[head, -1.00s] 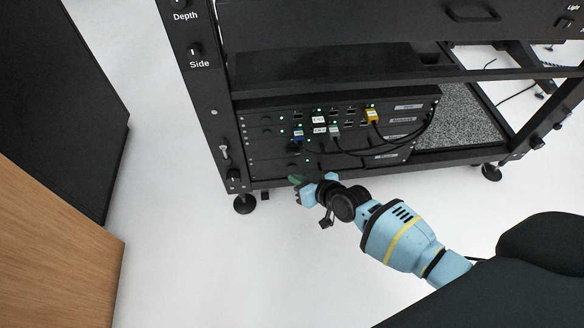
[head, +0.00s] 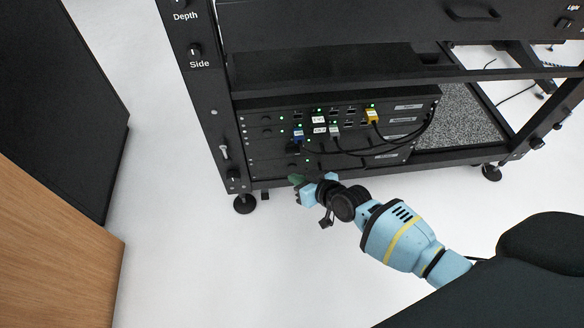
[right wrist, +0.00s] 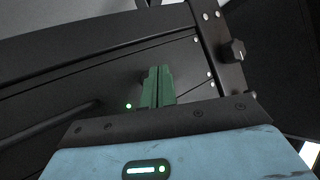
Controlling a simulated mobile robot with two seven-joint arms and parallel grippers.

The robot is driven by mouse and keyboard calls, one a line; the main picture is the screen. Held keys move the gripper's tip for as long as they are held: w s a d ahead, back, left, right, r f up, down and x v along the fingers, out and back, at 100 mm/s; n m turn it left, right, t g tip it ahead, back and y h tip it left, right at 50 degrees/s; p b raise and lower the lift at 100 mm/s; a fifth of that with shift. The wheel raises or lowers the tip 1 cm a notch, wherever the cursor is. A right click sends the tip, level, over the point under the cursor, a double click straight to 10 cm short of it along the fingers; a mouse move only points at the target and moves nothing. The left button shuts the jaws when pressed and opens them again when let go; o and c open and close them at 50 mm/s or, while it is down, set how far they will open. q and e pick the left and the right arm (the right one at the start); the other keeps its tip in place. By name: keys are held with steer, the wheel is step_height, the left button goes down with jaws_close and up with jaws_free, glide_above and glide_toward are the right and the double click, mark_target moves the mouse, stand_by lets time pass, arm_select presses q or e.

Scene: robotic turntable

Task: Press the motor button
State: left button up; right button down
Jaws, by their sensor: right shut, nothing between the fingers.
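My right gripper (head: 296,181) is at the front of the black rack's lower panels (head: 272,165) in the head view. Its green fingers are shut with nothing between them. In the right wrist view the fingertips (right wrist: 158,72) point at a dark panel (right wrist: 100,75). I cannot tell whether they touch it. A small green light (right wrist: 128,105) shows just left of the fingers. I cannot pick out the motor button in either view; the panel labels are too small to read, and the fingers may cover it. My left gripper is not in view.
Cables with blue (head: 298,135) and yellow (head: 372,115) plugs hang across the panels above the gripper. The rack's left post (head: 215,120) carries knobs; one knob (right wrist: 233,50) shows in the wrist view. White floor (head: 230,270) is clear in front of the rack.

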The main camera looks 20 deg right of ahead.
steer(key=shift+w, duration=0.1)
steer(key=shift+w+d, duration=0.1)
steer(key=shift+w, duration=0.2)
steer(key=shift+w+d, duration=0.15)
steer(key=shift+w, duration=0.25)
stand_by(0.7)
steer(key=shift+s+a+p, duration=0.25)
steer(key=shift+s+p, duration=0.6)
steer(key=shift+p, duration=0.1)
steer(key=shift+s, duration=0.1)
steer(key=shift+s+a+p, duration=0.3)
steer(key=shift+s+p, duration=0.35)
steer(key=shift+s, duration=0.25)
steer(key=shift+s+a+p, duration=0.25)
steer(key=shift+s+p, duration=0.45)
steer(key=shift+s, duration=0.25)
steer(key=shift+s+a+p, duration=0.3)
steer(key=shift+s+p, duration=0.35)
steer(key=shift+s, duration=0.25)
